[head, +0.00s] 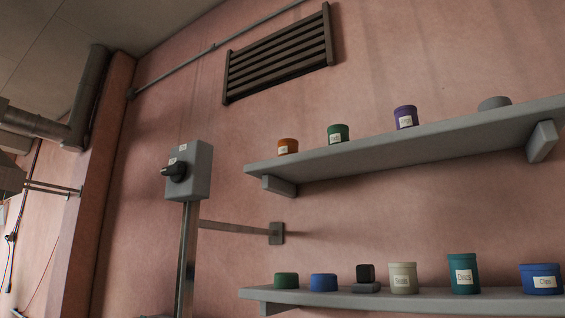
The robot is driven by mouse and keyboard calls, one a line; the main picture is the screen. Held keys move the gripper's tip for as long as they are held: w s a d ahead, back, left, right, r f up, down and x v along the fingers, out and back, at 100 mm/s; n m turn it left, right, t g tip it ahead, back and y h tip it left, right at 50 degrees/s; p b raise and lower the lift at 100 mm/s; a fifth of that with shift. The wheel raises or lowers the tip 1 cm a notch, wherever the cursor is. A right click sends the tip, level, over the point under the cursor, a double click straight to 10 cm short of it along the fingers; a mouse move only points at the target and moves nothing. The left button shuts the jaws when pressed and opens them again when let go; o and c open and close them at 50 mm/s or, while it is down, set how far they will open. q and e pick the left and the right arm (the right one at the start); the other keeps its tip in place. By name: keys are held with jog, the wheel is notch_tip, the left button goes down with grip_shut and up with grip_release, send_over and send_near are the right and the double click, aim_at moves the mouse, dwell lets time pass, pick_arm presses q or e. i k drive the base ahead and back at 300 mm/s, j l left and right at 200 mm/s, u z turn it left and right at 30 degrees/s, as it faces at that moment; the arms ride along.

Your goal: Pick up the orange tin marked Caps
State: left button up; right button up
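An orange tin (289,144) stands upright at the left end of the upper shelf (400,149). It has a small white label on its front, too small to read for certain. Nothing covers the tin, and the shelf around it is bare up to the green tin (338,131) on its right. Neither of my grippers shows in the head view.
The upper shelf also holds a purple tin (405,115) and a grey object (494,103). The lower shelf (400,302) bears several tins and a small dark block (365,273). A grey switch box (196,168) on a post (187,250) stands left of the shelves.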

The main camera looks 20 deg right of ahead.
aim_at(286, 146)
jog(key=i+j+z, duration=0.65)
jog(key=j, duration=0.25)
jog(key=i+j+z, duration=0.2)
jog(key=j, duration=0.15)
jog(key=i+j+z, duration=0.2)
jog(key=j, duration=0.2)
jog(key=k+l, duration=0.05)
